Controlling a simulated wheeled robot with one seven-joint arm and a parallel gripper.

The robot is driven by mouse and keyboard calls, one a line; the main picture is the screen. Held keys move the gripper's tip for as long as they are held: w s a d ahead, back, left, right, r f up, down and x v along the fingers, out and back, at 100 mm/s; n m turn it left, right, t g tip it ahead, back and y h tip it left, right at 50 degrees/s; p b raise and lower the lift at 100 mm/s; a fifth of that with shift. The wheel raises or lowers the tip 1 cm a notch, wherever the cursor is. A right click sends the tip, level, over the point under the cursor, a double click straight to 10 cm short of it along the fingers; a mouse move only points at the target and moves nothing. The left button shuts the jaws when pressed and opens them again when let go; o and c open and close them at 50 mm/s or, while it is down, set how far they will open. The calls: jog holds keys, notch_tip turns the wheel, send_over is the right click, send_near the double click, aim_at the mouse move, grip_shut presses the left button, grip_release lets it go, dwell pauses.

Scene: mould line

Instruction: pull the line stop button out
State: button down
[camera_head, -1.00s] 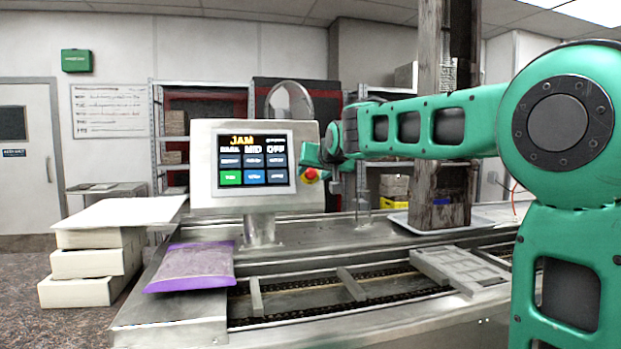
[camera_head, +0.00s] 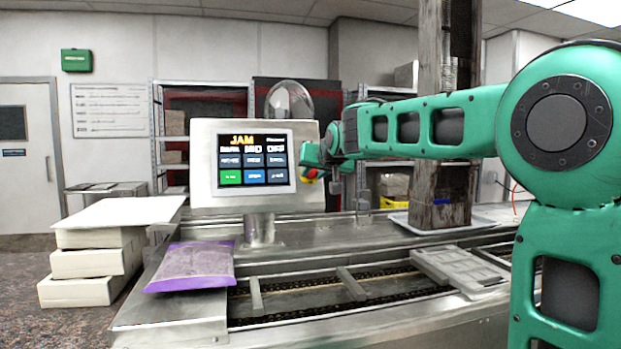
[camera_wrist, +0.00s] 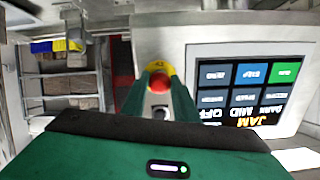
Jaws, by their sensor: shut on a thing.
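The line stop button (camera_wrist: 157,82) is red with a yellow collar. It sits beside the screen on the grey control panel (camera_head: 205,195). In the head view only slivers of the red button (camera_head: 303,174) and its yellow show, as my gripper (camera_head: 311,160) covers most of it. In the wrist view the green fingers of my gripper (camera_wrist: 159,73) stand on both sides of the button and are shut on it. The screen (camera_head: 252,162) reads JAM. I cannot tell how far out the button is.
A purple bag (camera_head: 195,268) lies on the near left end of the metal line. A grey mould tray (camera_head: 455,268) lies on the conveyor at right. A wooden post (camera_head: 430,120) stands behind my arm. White boxes (camera_head: 85,262) are stacked at left.

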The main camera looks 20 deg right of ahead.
jog(key=c, duration=1.4)
grip_release()
jog(key=shift+s, duration=0.1)
jog(key=shift+s+r, duration=0.1)
jog(key=v, duration=1)
jog(key=shift+s+a, duration=0.1)
jog(key=shift+s, duration=0.1)
